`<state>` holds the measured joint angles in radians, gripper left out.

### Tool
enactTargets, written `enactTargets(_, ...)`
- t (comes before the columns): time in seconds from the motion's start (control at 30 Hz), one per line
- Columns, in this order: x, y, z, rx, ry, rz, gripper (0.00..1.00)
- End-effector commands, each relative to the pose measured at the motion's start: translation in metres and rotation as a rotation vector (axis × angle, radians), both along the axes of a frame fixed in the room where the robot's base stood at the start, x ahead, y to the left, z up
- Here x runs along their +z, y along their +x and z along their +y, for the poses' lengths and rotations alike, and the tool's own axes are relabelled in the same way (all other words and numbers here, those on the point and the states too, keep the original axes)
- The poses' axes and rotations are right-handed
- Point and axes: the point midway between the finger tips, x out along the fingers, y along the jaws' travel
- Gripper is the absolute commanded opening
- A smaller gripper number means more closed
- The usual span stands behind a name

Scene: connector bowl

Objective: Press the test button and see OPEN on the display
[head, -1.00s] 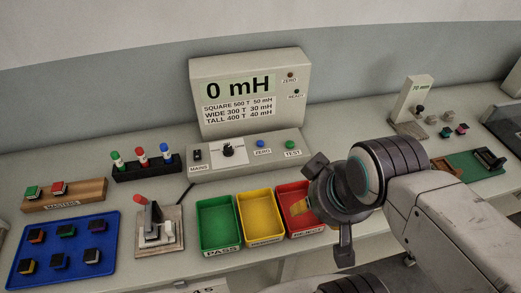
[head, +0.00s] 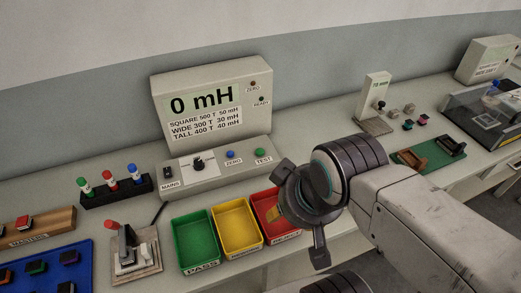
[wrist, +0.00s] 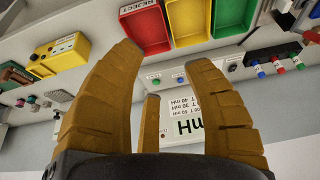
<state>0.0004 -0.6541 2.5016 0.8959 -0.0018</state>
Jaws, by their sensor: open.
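The meter's display (head: 200,103) reads 0 mH above a list of coil values. The green TEST button (head: 261,153) is at the right end of the control panel below it, right of the blue ZERO button (head: 230,154). In the wrist view, the green TEST button (wrist: 156,82) shows beyond my fingers. My gripper (wrist: 163,62) is open, with nothing between its tan fingers. In the head view, my gripper (head: 277,214) is over the red tray, below and right of the TEST button and apart from it. Its fingertips are largely hidden there.
Green PASS (head: 195,263), yellow (head: 238,248) and red REJECT (head: 262,199) trays stand in front of the meter. A lever fixture (head: 135,255) is left of them. Probes in a black rack (head: 118,192) stand left of the panel. A gauge stand (head: 375,100) is at right.

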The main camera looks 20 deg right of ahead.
Motion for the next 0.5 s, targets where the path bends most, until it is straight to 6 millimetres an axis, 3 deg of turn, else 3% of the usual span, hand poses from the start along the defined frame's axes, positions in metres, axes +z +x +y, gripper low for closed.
enactTargets(0.5,0.0,0.0,0.0,0.0,0.0,0.0,0.0)
